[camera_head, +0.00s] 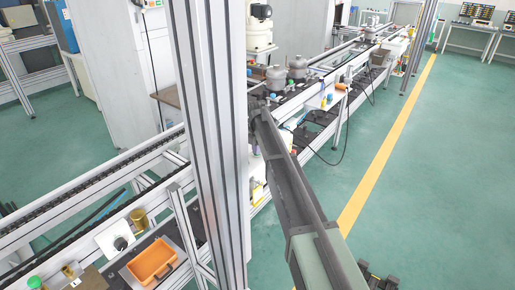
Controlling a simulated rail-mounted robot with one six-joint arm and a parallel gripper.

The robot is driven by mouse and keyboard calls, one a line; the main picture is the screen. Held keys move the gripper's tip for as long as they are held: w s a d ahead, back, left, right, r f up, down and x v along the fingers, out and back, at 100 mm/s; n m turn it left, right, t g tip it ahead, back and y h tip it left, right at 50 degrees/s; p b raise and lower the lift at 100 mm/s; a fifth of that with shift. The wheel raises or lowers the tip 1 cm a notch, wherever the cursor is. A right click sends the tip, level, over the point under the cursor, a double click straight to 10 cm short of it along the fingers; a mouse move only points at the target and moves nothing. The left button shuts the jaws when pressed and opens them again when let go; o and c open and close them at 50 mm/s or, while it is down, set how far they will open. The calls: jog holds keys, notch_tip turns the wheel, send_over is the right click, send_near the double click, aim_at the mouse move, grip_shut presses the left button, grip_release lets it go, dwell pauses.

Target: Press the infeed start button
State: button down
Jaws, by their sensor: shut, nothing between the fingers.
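I cannot pick out the infeed start button for certain. A small green round-topped part (35,283) is at the lower left edge of the picture. A white box with a dark round knob or button (120,243) sits on the lower shelf of the line at left. A small control box (152,4) with tiny coloured spots is at the top edge, too small to read. A dark part (378,281) is cut off by the bottom edge at right. I cannot tell whether it belongs to my gripper, and no fingertips show clearly.
A tall aluminium post (210,140) blocks part of the conveyor line. Grey compressors (276,77) stand on the line behind it. An orange bin (152,262) sits on the lower shelf at left. Green floor (450,180) right of the yellow stripe (385,148) is clear.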

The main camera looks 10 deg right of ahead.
notch_tip(320, 180, up, 14)
jog(key=p, duration=1.2)
jog(key=shift+s+f, duration=0.15)
jog(key=s+f+m+b, duration=0.2)
jog(key=s+m, duration=0.6)
jog(key=s, duration=0.5)
jog(key=s+f+m+b, duration=0.3)
jog(key=s+m, duration=0.6)
jog(key=s, duration=0.4)
jog(key=s+f+m+b, duration=0.2)
jog(key=s+m, duration=0.7)
jog(key=s, duration=0.5)
jog(key=shift+f+b, duration=0.3)
jog(key=shift+f, duration=0.25)
